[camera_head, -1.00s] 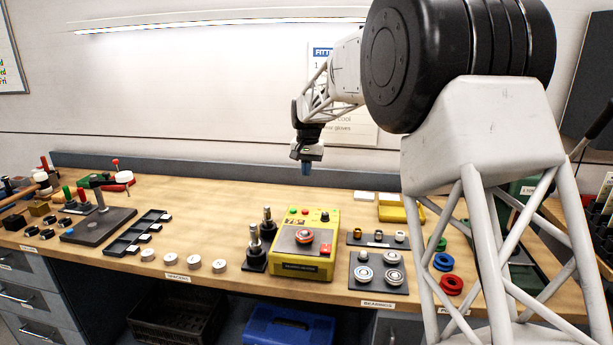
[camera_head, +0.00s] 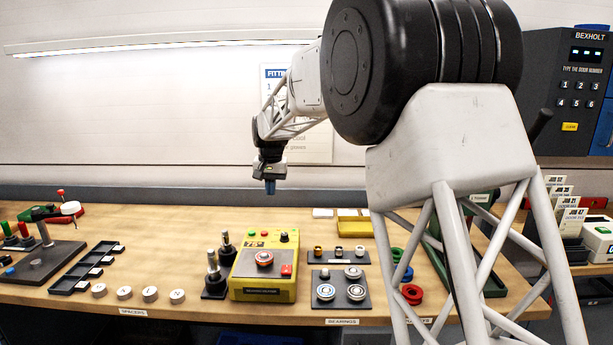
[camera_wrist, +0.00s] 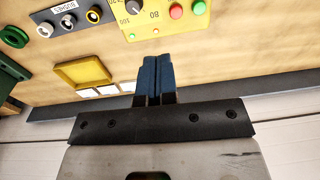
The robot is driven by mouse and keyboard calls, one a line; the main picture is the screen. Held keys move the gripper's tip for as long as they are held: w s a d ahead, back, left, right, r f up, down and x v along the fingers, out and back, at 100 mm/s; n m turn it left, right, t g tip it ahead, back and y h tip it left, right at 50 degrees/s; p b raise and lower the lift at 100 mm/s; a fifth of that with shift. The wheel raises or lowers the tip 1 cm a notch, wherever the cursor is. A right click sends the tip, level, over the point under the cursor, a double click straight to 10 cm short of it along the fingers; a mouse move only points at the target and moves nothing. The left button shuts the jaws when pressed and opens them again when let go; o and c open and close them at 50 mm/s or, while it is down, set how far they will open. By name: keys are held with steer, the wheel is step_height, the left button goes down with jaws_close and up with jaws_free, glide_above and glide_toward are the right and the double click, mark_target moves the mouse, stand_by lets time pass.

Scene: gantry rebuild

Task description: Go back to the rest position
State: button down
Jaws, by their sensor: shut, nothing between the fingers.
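My gripper (camera_head: 270,187) hangs pointing down above the back part of the workbench (camera_head: 200,262), apart from everything on it. In the wrist view its two blue fingers (camera_wrist: 154,78) lie side by side, shut, with nothing held. The yellow machine (camera_head: 264,268) stands on the bench below and in front of the gripper; it also shows at the top of the wrist view (camera_wrist: 160,22). My arm reaches up and back toward the wall.
Around the machine are black posts (camera_head: 214,272), a bearings tray (camera_head: 341,293), white spacers (camera_head: 150,294), a yellow tray (camera_head: 354,226) and coloured rings (camera_head: 412,294). A slotted black rack (camera_head: 88,267) lies left. A keypad cabinet (camera_head: 570,95) is at right. Air around the gripper is clear.

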steer(key=s+d+r+t, duration=0.1)
steer(key=s+d+r, duration=0.2)
steer(key=s+d, duration=0.85)
steer(key=s+d+r, duration=0.4)
steer(key=s+d, duration=0.5)
steer(key=s, duration=0.5)
steer(key=s+d+f, duration=0.3)
steer(key=s, duration=0.7)
steer(key=s+d+f, duration=0.3)
steer(key=s+d, duration=0.1)
steer(key=s, duration=0.6)
steer(key=s+d+f+t, duration=0.1)
steer(key=s+d+f, duration=0.2)
steer(key=s, duration=0.6)
steer(key=shift+s+d+f+h, duration=0.3)
steer(key=shift+s+d+f, duration=0.1)
steer(key=shift+d, duration=0.15)
